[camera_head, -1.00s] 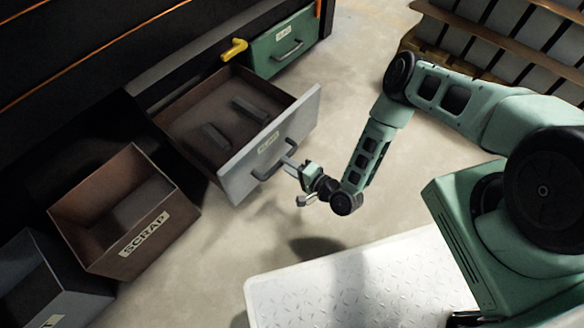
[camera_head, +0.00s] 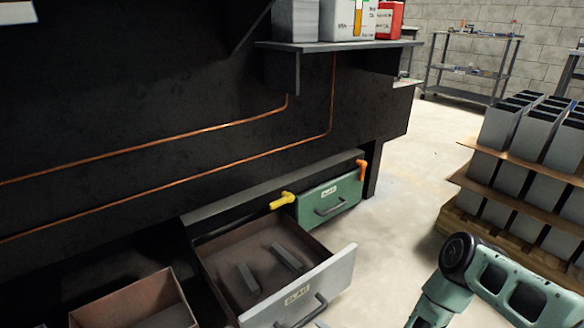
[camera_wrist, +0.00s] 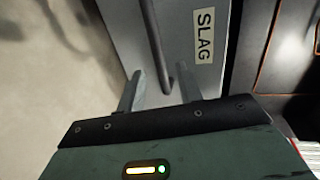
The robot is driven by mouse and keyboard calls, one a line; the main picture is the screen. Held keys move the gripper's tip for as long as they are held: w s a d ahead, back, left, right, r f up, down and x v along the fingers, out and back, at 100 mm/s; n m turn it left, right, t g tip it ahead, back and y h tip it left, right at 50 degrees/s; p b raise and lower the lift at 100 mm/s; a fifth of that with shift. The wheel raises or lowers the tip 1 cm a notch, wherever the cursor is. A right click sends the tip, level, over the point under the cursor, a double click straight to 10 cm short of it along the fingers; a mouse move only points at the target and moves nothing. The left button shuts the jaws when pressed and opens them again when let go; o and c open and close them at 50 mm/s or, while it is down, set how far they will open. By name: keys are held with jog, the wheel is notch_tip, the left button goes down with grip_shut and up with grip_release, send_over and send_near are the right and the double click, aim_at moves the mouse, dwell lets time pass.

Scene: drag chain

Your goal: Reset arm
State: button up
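My gripper (camera_wrist: 162,84) is in the wrist view with its two grey fingers apart and nothing held between them. The grey front of the slag drawer (camera_wrist: 190,30) is ahead of it, with the dark bar handle (camera_wrist: 156,35) running down toward the space between the fingers. I cannot tell whether the fingers touch the handle. In the head view the slag drawer (camera_head: 338,283) is pulled out, with two dark bars (camera_head: 287,257) inside. My arm (camera_head: 470,275) shows at the lower right; the gripper is mostly below the frame.
A shut green drawer (camera_head: 330,199) is behind the open one, with a yellow handle (camera_head: 282,200) beside it. A brown open bin (camera_head: 135,300) is at the lower left. Stacked grey blocks on pallets (camera_head: 530,150) stand at the right. The floor between is clear.

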jog(key=w+a+r+n+g, duration=0.1)
jog(key=w+r+n, duration=0.1)
jog(key=r, duration=0.1)
jog(key=w+a+r+n+g, duration=0.1)
jog(key=r+n+g, duration=0.1)
jog(key=r, duration=0.1)
jog(key=w+a+r+n+g, duration=0.1)
jog(key=w+r+n, duration=0.1)
jog(key=r, duration=0.1)
jog(key=shift+w+a+r+p, duration=0.35)
jog(key=shift+r+p, duration=0.05)
jog(key=s+r+n+g+h+p, duration=0.1)
jog(key=s+r+n+g+h, duration=0.2)
jog(key=r, duration=0.8)
jog(key=s+r+n+g+h+p, duration=0.1)
jog(key=s+r+n+g+h, duration=0.3)
jog(key=r, duration=0.8)
jog(key=s+d+r+n+g+h+p, duration=0.1)
jog(key=s+d+r+n, duration=0.2)
jog(key=s+r, duration=0.65)
jog(key=s+d+r+n, duration=0.2)
jog(key=s+d+r, duration=0.3)
jog(key=s, duration=0.8)
notch_tip(320, 180, up, 38)
jog(key=a+p, duration=0.1)
jog(key=p, duration=3.6)
jog(key=shift+w+a+p, duration=0.15)
jog(key=shift+w+p, duration=0.15)
jog(key=shift+w, duration=0.15)
